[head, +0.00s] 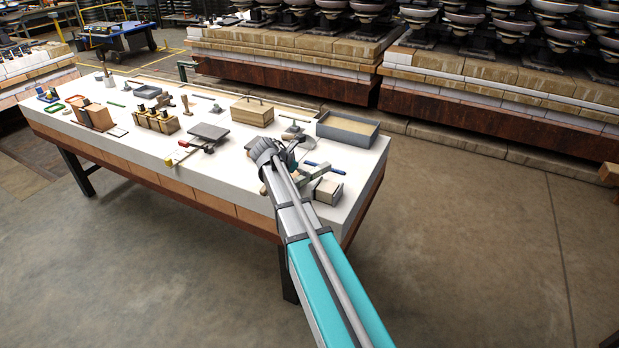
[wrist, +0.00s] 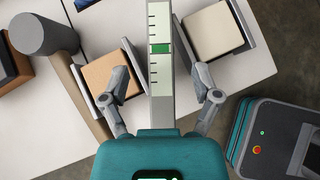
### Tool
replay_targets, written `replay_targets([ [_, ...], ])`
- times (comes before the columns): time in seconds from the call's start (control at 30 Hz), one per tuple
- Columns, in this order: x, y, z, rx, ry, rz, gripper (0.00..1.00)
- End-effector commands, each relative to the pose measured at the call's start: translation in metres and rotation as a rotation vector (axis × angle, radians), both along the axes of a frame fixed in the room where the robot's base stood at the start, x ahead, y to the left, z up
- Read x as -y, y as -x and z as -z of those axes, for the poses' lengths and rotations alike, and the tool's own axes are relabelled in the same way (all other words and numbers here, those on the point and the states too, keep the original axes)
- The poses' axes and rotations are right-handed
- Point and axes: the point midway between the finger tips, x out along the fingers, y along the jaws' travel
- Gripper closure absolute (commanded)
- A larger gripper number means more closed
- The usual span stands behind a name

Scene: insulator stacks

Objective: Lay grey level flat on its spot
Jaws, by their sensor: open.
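The grey level (wrist: 160,75) shows in the wrist view as a long pale bar with dark tick marks and a green vial window. It runs from the top edge down to my gripper's body. My gripper (wrist: 161,78) is open, with one finger on each side of the bar and a visible gap on both sides. The lower end of the level is hidden behind the gripper body. In the head view my gripper (head: 268,152) is over the right part of the white table, and I cannot make out the level clearly there. I cannot tell which spot is the level's.
A mallet (wrist: 45,33), a tan block (wrist: 113,78) and a cream block (wrist: 212,30) lie close around the fingers. On the white table (head: 225,178) stand a grey tray (head: 347,142), a wooden box (head: 252,112) and several tools. Bare tabletop lies left of my gripper.

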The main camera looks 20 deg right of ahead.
Motion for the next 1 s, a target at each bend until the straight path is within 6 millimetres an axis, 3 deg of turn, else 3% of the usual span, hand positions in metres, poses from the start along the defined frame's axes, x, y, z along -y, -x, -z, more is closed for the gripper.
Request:
replay_targets([
  [0.5,0.029,-0.009,0.033,-0.001,-0.001,0.001,0.2],
  [1.0,0.033,-0.01,0.035,0.0,0.0,-0.001,0.2],
])
